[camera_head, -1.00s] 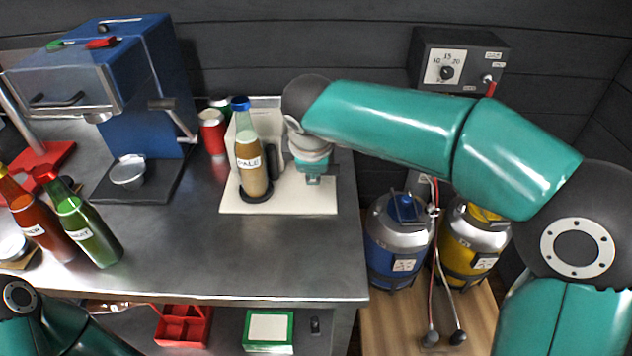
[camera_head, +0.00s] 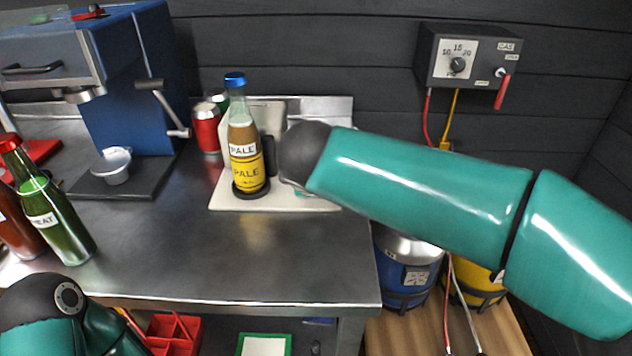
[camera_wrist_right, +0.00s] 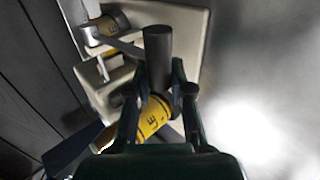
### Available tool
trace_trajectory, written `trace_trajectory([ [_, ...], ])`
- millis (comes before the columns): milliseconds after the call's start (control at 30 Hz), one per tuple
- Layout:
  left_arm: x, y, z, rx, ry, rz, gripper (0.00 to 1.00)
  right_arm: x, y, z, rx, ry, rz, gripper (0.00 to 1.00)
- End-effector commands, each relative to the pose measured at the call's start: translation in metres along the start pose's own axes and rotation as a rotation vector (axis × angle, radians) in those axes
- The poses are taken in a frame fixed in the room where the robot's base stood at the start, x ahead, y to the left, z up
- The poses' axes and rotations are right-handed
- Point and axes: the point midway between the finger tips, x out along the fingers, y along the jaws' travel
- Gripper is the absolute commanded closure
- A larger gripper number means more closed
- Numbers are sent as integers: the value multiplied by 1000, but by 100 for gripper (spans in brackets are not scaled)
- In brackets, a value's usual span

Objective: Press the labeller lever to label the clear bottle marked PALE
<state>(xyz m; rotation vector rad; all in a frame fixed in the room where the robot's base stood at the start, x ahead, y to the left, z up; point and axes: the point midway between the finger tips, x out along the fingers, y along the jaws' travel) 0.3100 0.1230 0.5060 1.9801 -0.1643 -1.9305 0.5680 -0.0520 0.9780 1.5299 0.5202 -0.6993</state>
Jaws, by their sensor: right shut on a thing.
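The clear bottle marked PALE (camera_head: 244,150) stands upright on a round black holder at the labeller (camera_head: 225,195), a pale board with a raised back. It has a blue cap, a white PALE tag and a yellow PALE label below it. In the right wrist view, its yellow label (camera_wrist_right: 153,117) shows behind my fingers. My right gripper (camera_wrist_right: 160,80) is shut on the dark cylindrical grip of the labeller lever (camera_wrist_right: 158,45). In the head view my own arm hides this gripper. My left gripper is out of view; only part of that arm shows.
Green (camera_head: 52,218) and red-brown (camera_head: 14,225) bottles stand at the left. A blue machine (camera_head: 135,90) with a metal cup (camera_head: 114,165) and red and green cans (camera_head: 207,128) stand farther back. A gas box (camera_head: 466,65) hangs at the right. The front middle counter is clear.

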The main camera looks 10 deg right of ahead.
Motion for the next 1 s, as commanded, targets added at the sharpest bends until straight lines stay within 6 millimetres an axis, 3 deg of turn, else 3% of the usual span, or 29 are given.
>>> trace_trajectory([
  [267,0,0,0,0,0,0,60,3,-5,-2,-3,1,-13,100],
  [300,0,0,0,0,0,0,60,3,-5,-2,-3,1,-13,74],
  [433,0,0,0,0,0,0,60,3,-5,-2,-3,1,-12,53],
  [767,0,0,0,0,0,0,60,0,-2,-2,-2,1,-6,52],
  [1000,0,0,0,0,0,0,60,-24,-1,-2,-3,3,-3,52],
])
